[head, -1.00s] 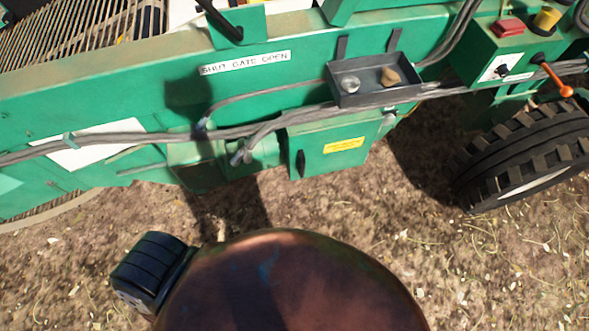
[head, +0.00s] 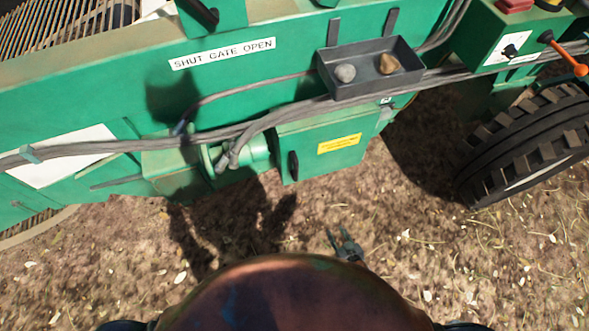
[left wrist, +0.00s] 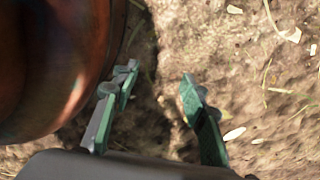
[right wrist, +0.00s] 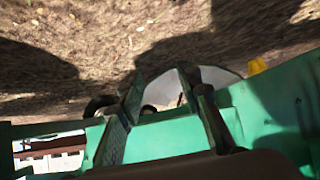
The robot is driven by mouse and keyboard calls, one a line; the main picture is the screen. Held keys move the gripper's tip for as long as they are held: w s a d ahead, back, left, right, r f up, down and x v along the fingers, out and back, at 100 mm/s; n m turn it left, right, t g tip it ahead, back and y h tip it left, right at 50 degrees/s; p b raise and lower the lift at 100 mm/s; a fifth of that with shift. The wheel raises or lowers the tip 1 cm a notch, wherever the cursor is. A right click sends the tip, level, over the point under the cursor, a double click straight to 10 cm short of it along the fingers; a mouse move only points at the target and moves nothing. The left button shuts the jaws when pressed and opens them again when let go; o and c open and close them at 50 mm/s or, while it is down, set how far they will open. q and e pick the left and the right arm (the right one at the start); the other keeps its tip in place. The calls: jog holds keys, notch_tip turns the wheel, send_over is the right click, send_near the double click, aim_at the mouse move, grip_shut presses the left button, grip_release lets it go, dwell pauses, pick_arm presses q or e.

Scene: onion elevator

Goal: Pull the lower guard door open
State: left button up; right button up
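The lower guard door appears to be the front of a green box (head: 325,150) low on the machine in the head view. It has a yellow label (head: 339,144) and a black handle (head: 293,164) at its left edge, and it looks shut. My right gripper (head: 338,236) is below the box, over the soil and apart from the door. In the right wrist view its fingers (right wrist: 160,86) are spread with nothing gripped, and green machine panels show beyond. My left gripper (left wrist: 158,77) is open and empty over soil in the left wrist view, hidden in the head view.
A grey tray (head: 347,85) holding two small round things juts out above the box. Grey cables (head: 110,145) run across the machine's side. A large black tyre (head: 525,145) stands at the right. The littered soil (head: 420,270) in front is clear.

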jog(key=w+a+r+n+t+y+b, duration=0.1)
jog(key=w+a+r+t+y+b, duration=0.1)
jog(key=w+a+r, duration=0.35)
jog(key=w+a+r+t+y+b, duration=0.1)
jog(key=w+a+r, duration=0.2)
jog(key=r, duration=0.5)
jog(key=n+t+y+b, duration=0.1)
jog(key=t+y+b, duration=0.2)
send_near(297, 172)
jog(key=x, duration=0.4)
jog(key=b+x, duration=0.1)
jog(key=x, duration=0.5)
jog(key=shift+w+f, duration=0.1)
jog(key=shift+w, duration=0.05)
pick_arm(q)
jog(key=w, duration=0.6)
jog(key=shift+d+n+g, duration=0.3)
pick_arm(e)
jog(key=shift+w+a, duration=0.2)
jog(key=shift+w, duration=0.15)
pick_arm(q)
jog(key=shift+w, duration=0.1)
pick_arm(e)
grip_shut()
